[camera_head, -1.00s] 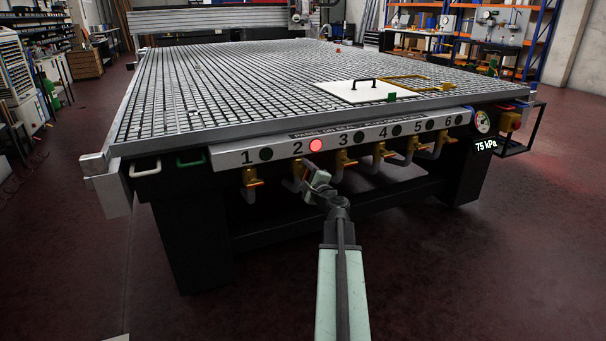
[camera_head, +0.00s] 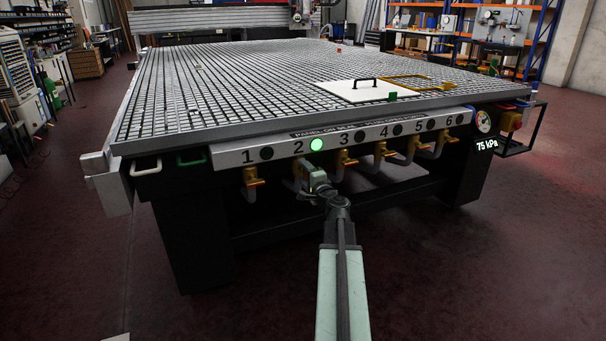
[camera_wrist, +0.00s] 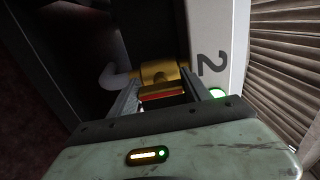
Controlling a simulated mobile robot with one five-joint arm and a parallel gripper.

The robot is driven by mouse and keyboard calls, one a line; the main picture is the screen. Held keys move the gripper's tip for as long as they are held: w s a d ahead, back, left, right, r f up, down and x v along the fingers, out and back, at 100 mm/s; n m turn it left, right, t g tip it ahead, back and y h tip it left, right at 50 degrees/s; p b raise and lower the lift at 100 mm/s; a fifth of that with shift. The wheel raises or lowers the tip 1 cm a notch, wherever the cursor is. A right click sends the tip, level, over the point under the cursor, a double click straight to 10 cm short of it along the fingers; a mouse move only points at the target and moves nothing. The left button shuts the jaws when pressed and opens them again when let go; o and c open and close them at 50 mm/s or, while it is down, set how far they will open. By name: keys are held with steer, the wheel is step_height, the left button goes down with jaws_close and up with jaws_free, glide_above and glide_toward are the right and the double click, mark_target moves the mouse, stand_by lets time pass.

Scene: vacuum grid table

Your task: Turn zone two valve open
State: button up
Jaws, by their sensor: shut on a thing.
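The zone two valve (camera_head: 299,183) is a brass valve under the number 2 on the table's front panel, partly hidden by my gripper in the head view. In the wrist view its brass body (camera_wrist: 159,72) and a red-and-brass handle (camera_wrist: 162,94) lie between my fingers. My gripper (camera_head: 308,187) is shut on that handle. The zone two lamp (camera_head: 317,144) glows green, and its glow also shows in the wrist view (camera_wrist: 217,94).
Similar brass valves for zone one (camera_head: 252,180) and zone three (camera_head: 345,162) flank it. The gauge readout (camera_head: 487,143) says 75 kPa. A white panel (camera_head: 362,91) with a black handle lies on the grid table (camera_head: 230,95). The floor in front is clear.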

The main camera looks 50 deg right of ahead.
steer(key=shift+w+a, duration=0.1)
steer(key=shift+a, duration=0.05)
steer(key=o, duration=1.4)
steer(key=shift+c, duration=0.2)
steer(key=v, duration=0.8)
